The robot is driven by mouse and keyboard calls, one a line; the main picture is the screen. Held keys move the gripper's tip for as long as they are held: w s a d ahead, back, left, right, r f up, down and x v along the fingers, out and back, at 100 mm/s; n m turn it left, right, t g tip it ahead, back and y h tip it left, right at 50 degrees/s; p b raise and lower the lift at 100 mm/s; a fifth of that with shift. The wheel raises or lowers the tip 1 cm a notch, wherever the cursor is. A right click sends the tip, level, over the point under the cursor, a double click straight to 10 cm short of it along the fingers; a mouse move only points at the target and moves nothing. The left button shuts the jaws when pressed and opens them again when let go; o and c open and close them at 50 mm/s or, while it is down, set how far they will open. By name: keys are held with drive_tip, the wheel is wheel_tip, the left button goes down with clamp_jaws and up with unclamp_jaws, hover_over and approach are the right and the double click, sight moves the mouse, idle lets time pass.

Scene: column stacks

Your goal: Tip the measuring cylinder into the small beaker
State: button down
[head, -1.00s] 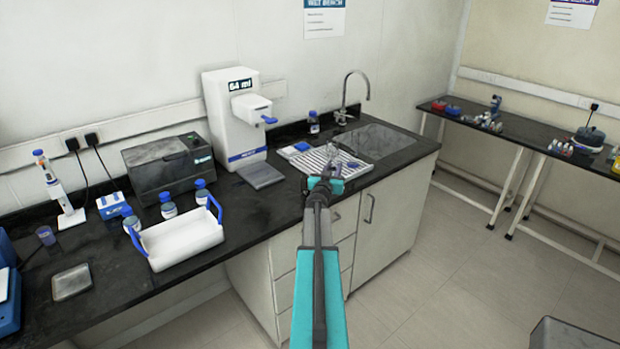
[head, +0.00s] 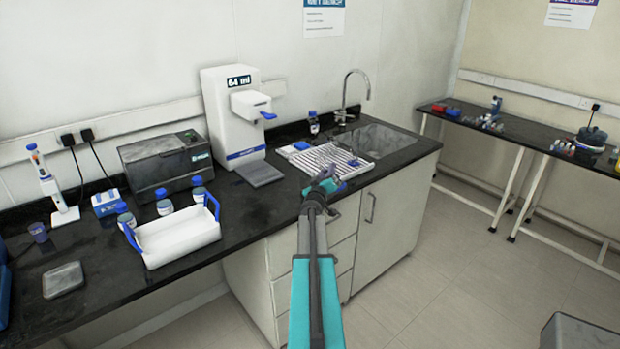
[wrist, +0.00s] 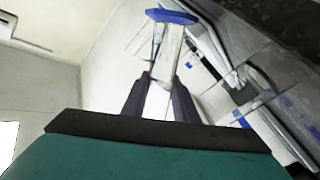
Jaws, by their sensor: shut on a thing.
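My gripper (wrist: 160,82) is shut on a clear measuring cylinder (wrist: 169,42) with a blue foot, which points to the top of the wrist view. The wrist picture is strongly rolled. In the head view my gripper (head: 325,184) is at the front edge of the white draining rack; the cylinder is too small there to judge its tilt. Any contents are unclear.
The white ribbed rack (head: 352,165) lies beside the sink (head: 385,140). A dispenser reading 64 ml (head: 233,115) stands to the left. A white tray with blue handles (head: 178,238) and several blue-capped bottles are further left. A capped bottle (head: 313,124) stands behind the rack.

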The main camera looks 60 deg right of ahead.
drive_tip(key=shift+f+n+b, duration=0.55)
drive_tip(key=shift+n+b, duration=0.45)
drive_tip(key=shift+b, duration=0.15)
drive_tip(key=n+b, duration=0.1)
drive_tip(key=f+n+b, duration=0.1)
drive_tip(key=shift+s+d+t+b, duration=0.1)
drive_tip(key=shift+s+t+b, duration=0.2)
drive_tip(key=shift+t+b, duration=0.1)
drive_tip(key=shift+r+n, duration=0.4)
drive_tip(key=shift+s+r+n+b, duration=0.1)
drive_tip(key=shift+r+n+b, duration=0.05)
drive_tip(key=shift+n+b, duration=0.35)
drive_tip(key=shift+n+t+b, duration=0.4)
drive_tip(key=shift+n+b, duration=0.2)
drive_tip(key=shift+b, duration=0.15)
drive_tip(key=shift+n+b, duration=0.4)
drive_tip(key=shift+b, duration=0.1)
drive_tip(key=shift+r+n, duration=0.1)
drive_tip(key=shift+n, duration=0.2)
drive_tip(key=shift+w+r+n, duration=0.35)
drive_tip(key=shift+r+n, duration=0.05)
drive_tip(key=shift+n, duration=0.4)
drive_tip(key=shift+r+n+t+p, duration=0.35)
drive_tip(key=shift+n+p, duration=0.15)
drive_tip(key=shift+p, duration=0.2)
